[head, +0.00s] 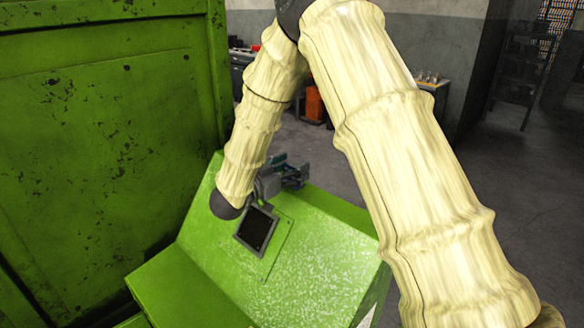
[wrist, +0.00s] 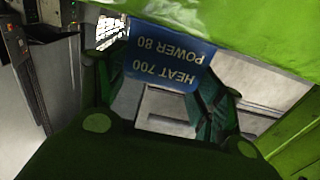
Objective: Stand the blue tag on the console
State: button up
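The blue tag (wrist: 168,55) shows in the wrist view, its white lettering "HEAT 700 POWER 80" upside down. It lies between the two fingers of my gripper (wrist: 165,100), which are spread apart at about the tag's width. I cannot tell whether they press on its edges. The tag's lettered face is tilted, and one edge overlaps the green surface of the console; contact there is unclear. In the head view my gripper (head: 288,175) is at the upper edge of the sloped green console (head: 310,265), partly hidden by my arm. The tag is not clearly visible there.
A dark screen (head: 256,229) is set in the console's slope, close below my gripper. A tall green machine wall (head: 100,130) stands to the left. Open grey floor (head: 335,165) lies behind the console, with a workbench and an orange object (head: 314,103) farther back.

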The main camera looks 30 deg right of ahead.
jog(key=shift+o, duration=1.2)
jog(key=shift+r, duration=0.25)
jog(key=b+v, duration=0.3)
jog(key=v, duration=0.9)
jog(key=shift+b, duration=0.35)
jog(key=shift+f, duration=0.1)
